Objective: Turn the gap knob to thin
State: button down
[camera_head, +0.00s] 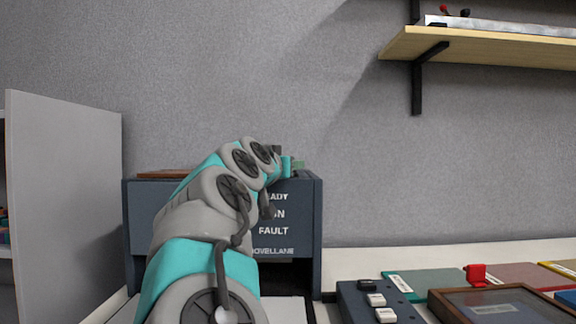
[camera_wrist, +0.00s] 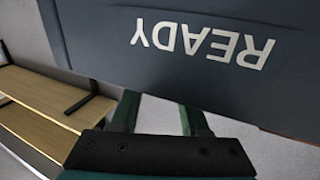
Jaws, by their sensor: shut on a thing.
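The dark blue-grey machine (camera_head: 308,222) stands at the back of the table, with the labels READY and FAULT on its front. My gripper (camera_head: 291,166) is at the machine's top right edge in the head view. In the wrist view my gripper's (camera_wrist: 160,113) two green fingers stand apart, and their tips pass out of sight behind the machine's panel (camera_wrist: 205,75), where READY reads upside down. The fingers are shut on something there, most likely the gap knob. The knob itself, its pointer and any thin marking are hidden in both views.
My arm covers much of the machine's front. A light grey partition (camera_head: 68,190) stands at the left. A wooden shelf (camera_head: 480,48) is on the wall at upper right. A dark button box (camera_head: 352,300) and a framed tray (camera_head: 455,306) lie at right.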

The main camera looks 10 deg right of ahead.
jog(key=shift+r+m+g+h, duration=0.1)
jog(key=shift+m+g+h, duration=0.95)
jog(key=shift+h, duration=0.35)
jog(key=shift+c, duration=2)
grip_release()
jog(key=shift+s+a, duration=0.1)
jog(key=b+v, duration=0.1)
jog(key=v, duration=0.6)
jog(key=shift+s+a, duration=0.2)
jog(key=shift+s, duration=0.05)
